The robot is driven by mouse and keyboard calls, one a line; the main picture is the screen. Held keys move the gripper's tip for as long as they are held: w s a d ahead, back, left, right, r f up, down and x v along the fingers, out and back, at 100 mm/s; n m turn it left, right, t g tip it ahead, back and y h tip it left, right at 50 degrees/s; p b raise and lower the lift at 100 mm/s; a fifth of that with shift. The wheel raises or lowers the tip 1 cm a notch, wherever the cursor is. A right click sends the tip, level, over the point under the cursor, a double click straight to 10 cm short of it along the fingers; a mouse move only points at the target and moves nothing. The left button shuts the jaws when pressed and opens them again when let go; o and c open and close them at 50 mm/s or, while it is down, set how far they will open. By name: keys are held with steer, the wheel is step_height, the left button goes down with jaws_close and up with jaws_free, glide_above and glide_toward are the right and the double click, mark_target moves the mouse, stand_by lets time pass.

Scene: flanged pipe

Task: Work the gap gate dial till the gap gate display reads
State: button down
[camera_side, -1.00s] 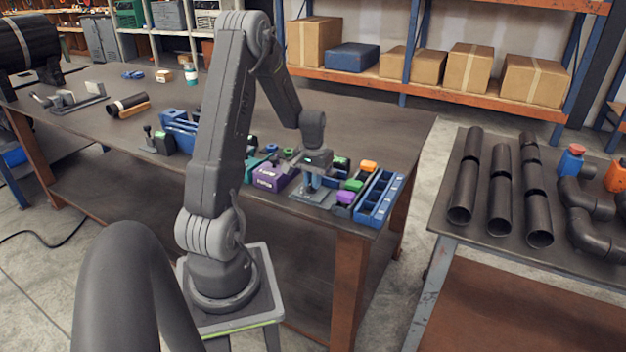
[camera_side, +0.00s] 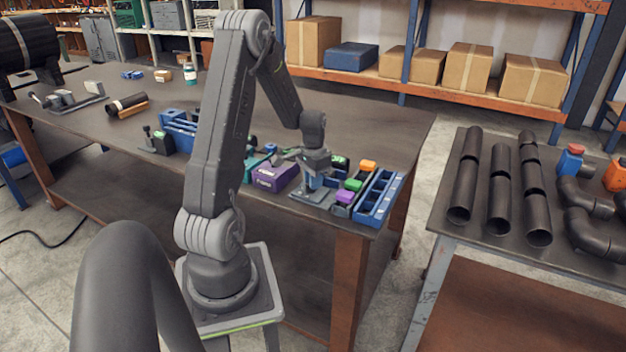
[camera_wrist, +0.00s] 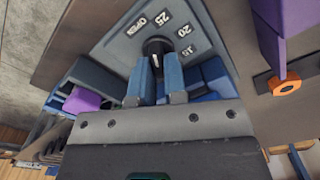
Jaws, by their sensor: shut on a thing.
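In the wrist view, the gap gate dial is a round black knob (camera_wrist: 156,46) on a grey plate (camera_wrist: 118,45). Marks OPEN, 25, 20 and 15 run along the plate beside it. My gripper (camera_wrist: 157,72) is shut on the knob, with one blue-grey finger on each side. In the side view my gripper (camera_side: 315,180) points down over the grey gap gate base (camera_side: 311,198) near the table's front right. The fingers and wrist hide most of the gate there. I cannot make out a display reading or the knob's pointer.
A blue compartment tray (camera_side: 379,200) stands close on the right, with small green, purple and orange blocks (camera_side: 351,186) between. A purple box (camera_side: 272,178) stands close on the left. The table behind my gripper is mostly clear. Pipes lie on a separate table (camera_side: 500,190) to the right.

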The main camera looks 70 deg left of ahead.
steer(key=shift+d+m, duration=0.15)
steer(key=shift+m, duration=1.35)
steer(key=c, duration=1.2)
jaws_free()
steer(key=shift+o, duration=0.2)
steer(key=shift+r, duration=0.1)
step_height(320, 180, up, 14)
steer(key=shift+f, duration=0.2)
